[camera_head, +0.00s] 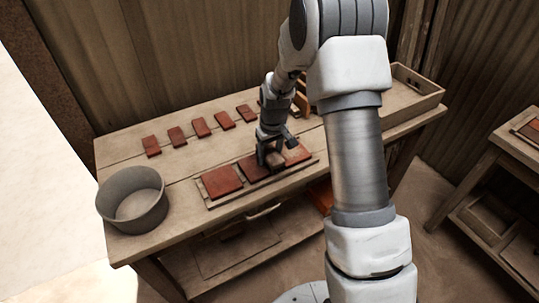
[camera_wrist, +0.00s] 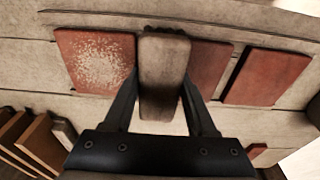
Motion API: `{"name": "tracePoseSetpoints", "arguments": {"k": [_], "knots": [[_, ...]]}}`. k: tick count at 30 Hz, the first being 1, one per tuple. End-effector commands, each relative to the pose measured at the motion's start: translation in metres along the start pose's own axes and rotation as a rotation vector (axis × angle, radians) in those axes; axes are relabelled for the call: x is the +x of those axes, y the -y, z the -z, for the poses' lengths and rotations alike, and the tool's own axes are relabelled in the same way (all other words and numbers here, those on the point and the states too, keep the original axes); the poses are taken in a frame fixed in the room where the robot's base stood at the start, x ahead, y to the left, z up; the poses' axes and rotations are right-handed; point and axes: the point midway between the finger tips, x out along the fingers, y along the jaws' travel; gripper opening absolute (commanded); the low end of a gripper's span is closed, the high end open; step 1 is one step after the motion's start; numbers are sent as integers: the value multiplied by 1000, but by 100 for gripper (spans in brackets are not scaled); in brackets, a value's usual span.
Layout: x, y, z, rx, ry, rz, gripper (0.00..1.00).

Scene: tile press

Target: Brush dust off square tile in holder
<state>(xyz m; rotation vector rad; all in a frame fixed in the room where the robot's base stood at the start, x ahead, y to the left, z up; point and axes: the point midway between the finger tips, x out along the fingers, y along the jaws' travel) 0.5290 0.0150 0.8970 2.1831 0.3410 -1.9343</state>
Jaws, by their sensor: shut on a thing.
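The long, shallow wooden holder (camera_head: 210,205) lies along the table's front and bears a row of three square red-brown tiles. It also shows in the wrist view (camera_wrist: 180,20). In the wrist view, the left tile (camera_wrist: 97,62) has a patch of pale dust across its middle. The middle tile (camera_wrist: 208,68) is partly hidden, and the right tile (camera_wrist: 266,77) shows no pale patch. My gripper (camera_wrist: 160,85) is shut on a grey-brown brush (camera_wrist: 164,60), its fingers on either side. The brush is over the middle tile, beside the dusty one; I cannot tell whether it touches.
A grey round bucket (camera_head: 133,199) stands at the table's left end. Several small rectangular tiles (camera_head: 201,127) lie in a row behind the holder. A rack with upright boards (camera_wrist: 38,140) is near my gripper. A wooden tray (camera_head: 418,95) is at the right end.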

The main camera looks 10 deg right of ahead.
Motion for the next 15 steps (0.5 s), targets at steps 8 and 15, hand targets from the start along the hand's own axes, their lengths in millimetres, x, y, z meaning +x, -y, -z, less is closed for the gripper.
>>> {"name": "tracePoseSetpoints", "arguments": {"k": [8, 15], "knots": [[-32, 1, 5, 0, 0, 0, 0], [-54, 3, 10, 1, -1, -1, 0]]}}
